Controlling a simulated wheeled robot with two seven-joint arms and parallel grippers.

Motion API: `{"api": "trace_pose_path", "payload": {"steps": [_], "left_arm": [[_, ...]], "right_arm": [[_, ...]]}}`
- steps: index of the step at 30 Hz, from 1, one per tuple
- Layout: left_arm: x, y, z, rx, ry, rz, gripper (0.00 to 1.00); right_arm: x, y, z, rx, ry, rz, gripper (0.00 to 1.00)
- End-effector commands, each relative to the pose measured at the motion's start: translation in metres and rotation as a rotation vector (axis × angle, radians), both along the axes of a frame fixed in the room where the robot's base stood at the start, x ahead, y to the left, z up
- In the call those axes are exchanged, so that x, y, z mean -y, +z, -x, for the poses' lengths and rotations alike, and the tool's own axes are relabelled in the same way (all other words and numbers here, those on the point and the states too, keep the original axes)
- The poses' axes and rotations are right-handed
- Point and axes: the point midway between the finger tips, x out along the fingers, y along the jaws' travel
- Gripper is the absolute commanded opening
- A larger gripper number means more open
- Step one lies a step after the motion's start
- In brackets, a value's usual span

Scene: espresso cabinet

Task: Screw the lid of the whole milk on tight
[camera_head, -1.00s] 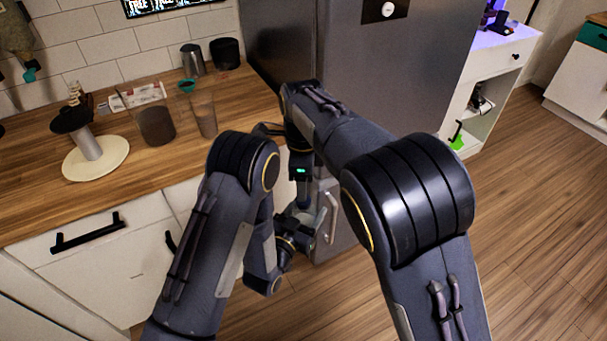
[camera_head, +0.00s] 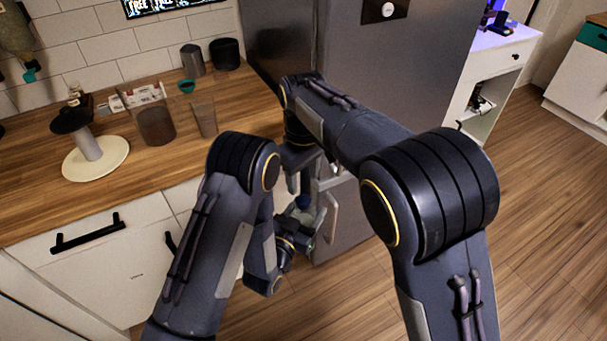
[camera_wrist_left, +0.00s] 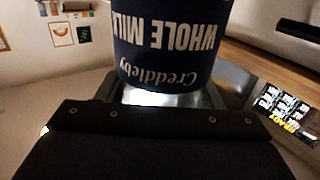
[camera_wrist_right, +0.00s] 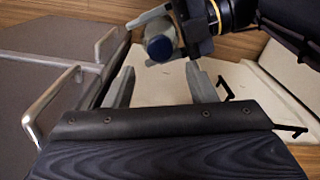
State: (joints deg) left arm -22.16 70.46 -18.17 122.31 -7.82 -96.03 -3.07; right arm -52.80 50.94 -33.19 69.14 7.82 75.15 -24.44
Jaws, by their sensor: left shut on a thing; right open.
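The whole milk bottle (camera_wrist_left: 172,40) fills the upper middle of the left wrist view, its dark blue label upside down. My left gripper (camera_head: 303,228) is shut on it, low in front of the fridge. The blue lid (camera_head: 303,202) shows at the bottle's top in the head view. It also shows in the right wrist view (camera_wrist_right: 160,48), on the end of the bottle; how tight it sits cannot be told. My right gripper (camera_wrist_right: 160,85) is open and empty. The lid lies beyond its fingertips, apart from them. In the head view my right arm partly covers this area.
The grey fridge (camera_head: 400,75) with its handle (camera_head: 331,215) stands close to both grippers. On the left, the wooden counter (camera_head: 110,190) carries a round stand (camera_head: 95,160), a brown cup (camera_head: 156,126) and a clear glass (camera_head: 204,118). Open floor lies at the right.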

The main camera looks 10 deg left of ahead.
Motion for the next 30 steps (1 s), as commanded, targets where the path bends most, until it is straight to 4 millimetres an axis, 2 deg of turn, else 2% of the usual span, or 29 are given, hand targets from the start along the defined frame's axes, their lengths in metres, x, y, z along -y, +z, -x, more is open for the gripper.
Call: {"api": "trace_pose_path", "payload": {"steps": [6,17,20,30], "left_arm": [[0.0,0.001,0.0,0.003,0.0,0.001,0.0],[0.0,0.001,0.0,0.003,0.0,0.001,0.0],[0.0,0.001,0.0,0.003,0.0,0.001,0.0],[0.0,0.001,0.0,0.003,0.0,0.001,0.0]], "right_arm": [[0.0,0.001,0.0,0.0,0.116,0.0,0.51],[0.0,-0.002,0.0,-0.001,0.116,0.002,0.51],[0.0,-0.012,0.0,-0.003,0.116,0.002,0.51],[0.001,-0.063,0.0,-0.003,0.114,0.003,0.51]]}}
